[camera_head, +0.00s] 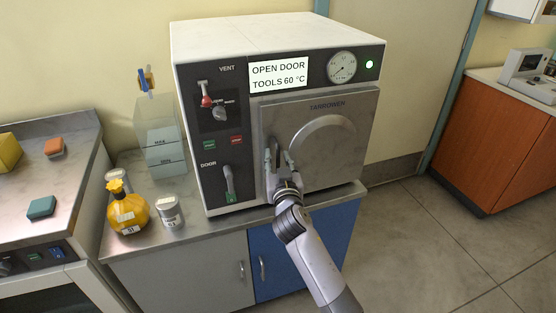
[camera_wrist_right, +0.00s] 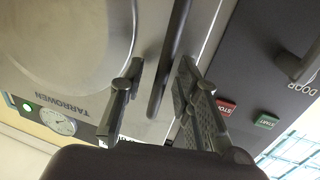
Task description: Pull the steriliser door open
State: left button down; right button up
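The steriliser (camera_head: 250,35) is a white box with a dark front on the counter. Its grey metal door (camera_head: 345,170), marked TARROWEN, looks closed or nearly so. My right gripper (camera_head: 280,160) is at the door's left edge, at the handle. In the right wrist view the dark bar handle (camera_wrist_right: 170,60) runs between the two fingers of my right gripper (camera_wrist_right: 160,72). The fingers are apart, with a gap visible on each side of the bar. In the head view the gripper largely hides the handle. My left gripper is out of view.
The display (camera_head: 279,75) reads OPEN DOOR, TOOLS 60 °C. The DOOR lever (camera_head: 229,180) points down at a green mark. A yellow bottle (camera_head: 127,211), a grey tin (camera_head: 170,211) and a clear water tank (camera_head: 160,135) stand left. Open floor (camera_head: 430,240) lies right.

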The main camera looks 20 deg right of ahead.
jog(key=shift+c, duration=0.2)
grip_shut()
dwell(0.6)
